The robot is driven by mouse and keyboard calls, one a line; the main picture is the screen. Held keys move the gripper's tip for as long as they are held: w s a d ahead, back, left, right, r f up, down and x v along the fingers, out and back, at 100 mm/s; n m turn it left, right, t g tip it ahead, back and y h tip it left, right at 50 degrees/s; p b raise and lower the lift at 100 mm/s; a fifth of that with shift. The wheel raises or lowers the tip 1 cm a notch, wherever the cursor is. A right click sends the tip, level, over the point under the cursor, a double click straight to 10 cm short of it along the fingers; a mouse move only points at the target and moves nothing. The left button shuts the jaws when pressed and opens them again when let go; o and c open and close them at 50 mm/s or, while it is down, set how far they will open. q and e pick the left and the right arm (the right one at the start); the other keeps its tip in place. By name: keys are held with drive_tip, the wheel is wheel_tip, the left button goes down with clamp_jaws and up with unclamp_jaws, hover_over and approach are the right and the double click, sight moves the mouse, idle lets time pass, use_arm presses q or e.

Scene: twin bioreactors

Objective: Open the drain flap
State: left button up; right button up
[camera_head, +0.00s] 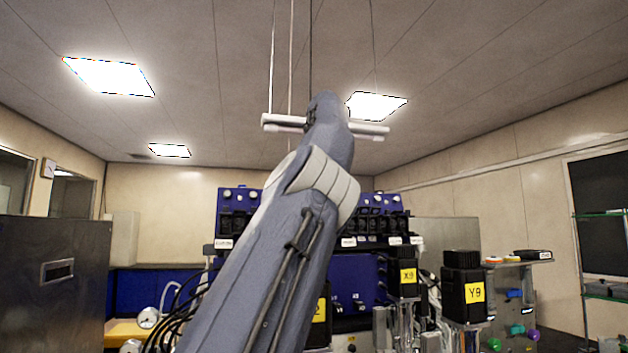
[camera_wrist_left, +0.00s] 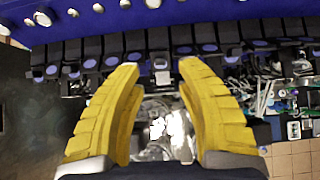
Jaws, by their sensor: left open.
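My left gripper (camera_wrist_left: 160,68) shows in the left wrist view as two yellow fingers, spread apart with nothing held. Between and below the fingers is a shiny metal vessel (camera_wrist_left: 160,128), partly hidden by them. I cannot make out the drain flap for certain in either view. In the head view a grey-blue arm link of mine covers the middle of the bioreactor, and no gripper shows there. The bioreactor's blue panel (camera_head: 352,276) is partly visible behind the arm. My right gripper is in neither view.
A row of black modules with blue knobs (camera_wrist_left: 207,48) runs beyond the fingertips. Black units labelled X9 (camera_head: 402,276) and Y9 (camera_head: 463,290) stand right of the arm. A dark metal cabinet (camera_head: 50,300) stands at left, and glass shelves (camera_head: 603,290) at far right.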

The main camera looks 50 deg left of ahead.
use_arm(q)
drive_tip(key=shift+v, duration=2.5)
